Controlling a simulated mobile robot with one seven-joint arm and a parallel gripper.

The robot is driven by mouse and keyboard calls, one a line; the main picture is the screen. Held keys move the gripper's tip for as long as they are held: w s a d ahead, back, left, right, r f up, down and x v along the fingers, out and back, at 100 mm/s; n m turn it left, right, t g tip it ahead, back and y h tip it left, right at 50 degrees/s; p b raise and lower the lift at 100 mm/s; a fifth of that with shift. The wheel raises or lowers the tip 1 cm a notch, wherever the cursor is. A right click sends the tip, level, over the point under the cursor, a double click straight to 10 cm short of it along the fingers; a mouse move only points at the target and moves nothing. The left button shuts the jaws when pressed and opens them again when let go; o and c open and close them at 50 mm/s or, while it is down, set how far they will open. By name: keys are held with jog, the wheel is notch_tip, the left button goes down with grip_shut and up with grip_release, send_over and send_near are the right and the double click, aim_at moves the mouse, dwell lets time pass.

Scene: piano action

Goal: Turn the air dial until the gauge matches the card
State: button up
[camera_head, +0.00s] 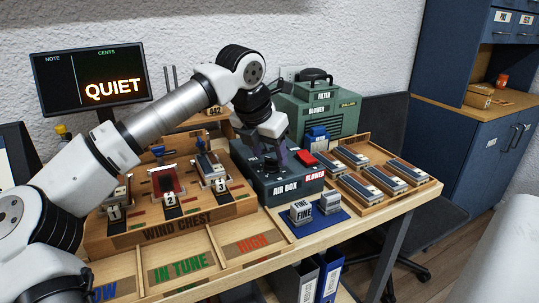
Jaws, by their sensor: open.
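The dark blue air box (292,187), labelled AIR BOX, stands on the bench right of the wind chest. My gripper (276,156) points down over the top of the air box, with its jaws open. A dark shape between and below the fingers may be the air dial; the fingers largely cover it, and I cannot tell whether they touch it. I cannot make out the gauge or its needle, nor the card, in this view.
A red switch (307,158) sits beside my gripper on the box. The wind chest (180,229) holds reeds at left. Weights marked FINE (301,211) stand on a blue mat (322,228) in front. A reed tray (421,185) and green blower (328,112) are right and behind. The screen (92,78) reads QUIET.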

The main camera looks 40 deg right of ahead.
jog(key=v, duration=1.2)
jog(key=shift+a+p, duration=0.15)
jog(key=shift+p, duration=0.2)
jog(key=shift+s+r, duration=0.1)
